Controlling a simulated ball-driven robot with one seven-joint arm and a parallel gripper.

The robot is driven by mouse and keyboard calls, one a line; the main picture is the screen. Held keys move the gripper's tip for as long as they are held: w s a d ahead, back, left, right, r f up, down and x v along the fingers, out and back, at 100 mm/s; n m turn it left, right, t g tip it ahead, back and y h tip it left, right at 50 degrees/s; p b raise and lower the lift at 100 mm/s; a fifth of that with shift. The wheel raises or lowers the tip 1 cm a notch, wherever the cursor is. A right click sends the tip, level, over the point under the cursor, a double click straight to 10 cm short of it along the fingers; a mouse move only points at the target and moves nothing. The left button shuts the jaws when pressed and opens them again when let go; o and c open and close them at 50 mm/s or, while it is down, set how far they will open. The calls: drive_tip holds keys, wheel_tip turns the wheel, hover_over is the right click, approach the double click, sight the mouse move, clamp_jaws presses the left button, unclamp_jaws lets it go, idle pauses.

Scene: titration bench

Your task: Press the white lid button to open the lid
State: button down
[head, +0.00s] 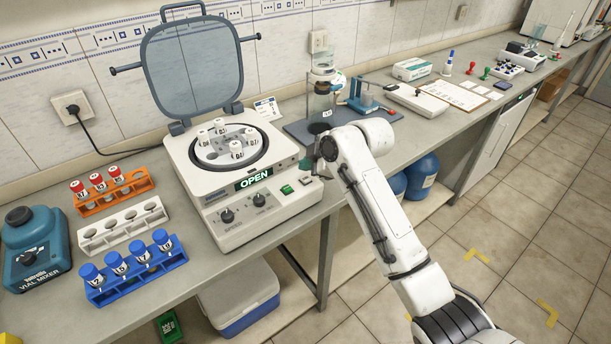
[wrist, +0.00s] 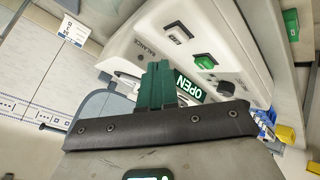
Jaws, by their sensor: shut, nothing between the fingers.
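The centrifuge (head: 215,205) stands on the bench in the head view. Its grey see-through lid (head: 193,75) is raised upright at the back, and the display (head: 254,179) reads OPEN. White-capped tubes sit in the round rotor. The white lid button (head: 305,181) is on the front panel, right of the green button (head: 287,190). In the wrist view the white button (wrist: 178,34) shows beyond the fingertips. My gripper (head: 306,165) is at the right front of the centrifuge, its green fingers (wrist: 158,78) together and empty. I cannot tell whether the fingertips touch the casing.
Orange (head: 113,190), white (head: 122,222) and blue (head: 137,273) tube racks and a vial mixer (head: 35,250) stand left of the centrifuge. A glass vessel (head: 320,95) on a dark mat stands behind my gripper. Floor is free at the right.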

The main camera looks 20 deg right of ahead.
sight(308, 180)
drive_tip(key=shift+r+p, duration=1.25)
drive_tip(key=shift+r, duration=0.8)
drive_tip(key=shift+f, duration=0.1)
drive_tip(key=s+f+m+g+h, duration=0.15)
drive_tip(key=s+f+m, duration=0.25)
drive_tip(key=s+f, duration=0.55)
drive_tip(key=s+f+m+g, duration=0.2)
drive_tip(key=s+f+m, duration=0.3)
drive_tip(key=s, duration=0.8)
drive_tip(key=s+d+f+m+g+h, duration=0.1)
drive_tip(key=s+d+f+m, duration=0.1)
drive_tip(key=s, duration=1.1)
drive_tip(key=s+d+f+m+g+h, duration=0.1)
drive_tip(key=s+d+m, duration=0.3)
drive_tip(key=s, duration=0.9)
drive_tip(key=shift+d+f+m+g+h, duration=0.3)
drive_tip(key=shift+d+f+g+h, duration=0.1)
drive_tip(key=shift+d+g+h, duration=0.35)
